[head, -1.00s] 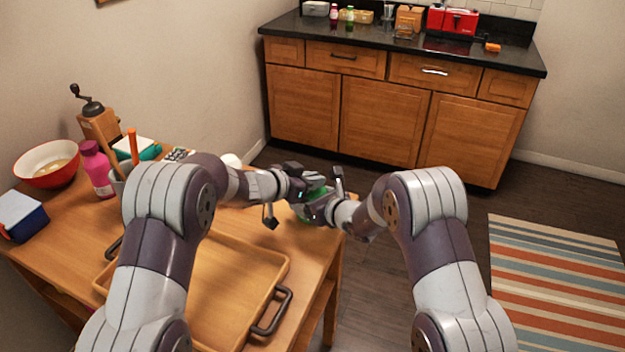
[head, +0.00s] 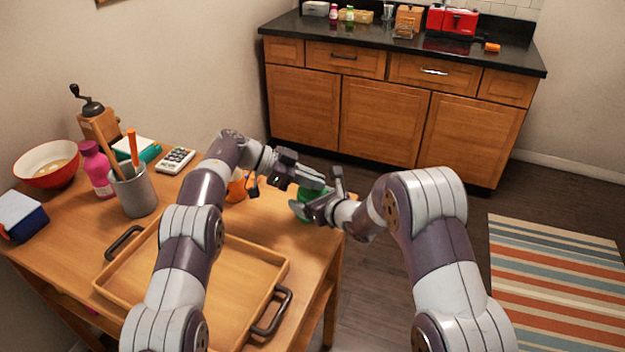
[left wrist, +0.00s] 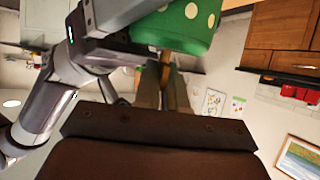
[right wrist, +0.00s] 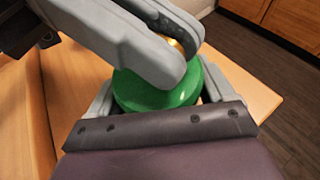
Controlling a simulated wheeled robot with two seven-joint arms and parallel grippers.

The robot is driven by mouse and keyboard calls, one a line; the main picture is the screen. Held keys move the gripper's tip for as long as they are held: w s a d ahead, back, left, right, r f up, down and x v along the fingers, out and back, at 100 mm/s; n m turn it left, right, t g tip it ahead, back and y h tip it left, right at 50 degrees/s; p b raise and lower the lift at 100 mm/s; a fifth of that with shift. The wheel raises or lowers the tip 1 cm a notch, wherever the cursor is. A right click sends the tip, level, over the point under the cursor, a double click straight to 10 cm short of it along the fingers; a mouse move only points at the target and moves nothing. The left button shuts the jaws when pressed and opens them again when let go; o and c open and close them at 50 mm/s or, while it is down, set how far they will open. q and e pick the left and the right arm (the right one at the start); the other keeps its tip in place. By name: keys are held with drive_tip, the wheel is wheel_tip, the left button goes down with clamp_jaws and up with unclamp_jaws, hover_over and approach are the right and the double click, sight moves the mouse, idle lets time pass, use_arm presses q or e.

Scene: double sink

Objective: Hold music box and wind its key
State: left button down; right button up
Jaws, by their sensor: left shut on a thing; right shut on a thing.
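The music box (head: 306,212) is green and shows only in part between my grippers, near the table's right end. In the left wrist view the music box (left wrist: 190,28) is green with pale dots. My right gripper (head: 318,205) is shut on the green body, and the right wrist view shows its round green side (right wrist: 160,95) between the fingers. My left gripper (head: 312,180) is shut on a small gold part, seemingly the key (left wrist: 167,72), at the box's end. Most of the key is hidden by the fingers.
A wooden tray (head: 235,246) with dark handles lies on the table below my left arm. A grey pen cup (head: 138,197), pink bottle (head: 98,172), red bowl (head: 47,163), calculator (head: 175,160) and coffee grinder (head: 100,122) stand to the left. An orange object (head: 237,188) stands behind my left arm.

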use_arm(q)
drive_tip(key=shift+s+m+g, duration=0.2)
drive_tip(key=shift+m+g, duration=0.1)
drive_tip(key=c, duration=1.2)
unclamp_jaws()
drive_tip(key=shift+c, duration=0.2)
drive_tip(key=shift+r, duration=0.1)
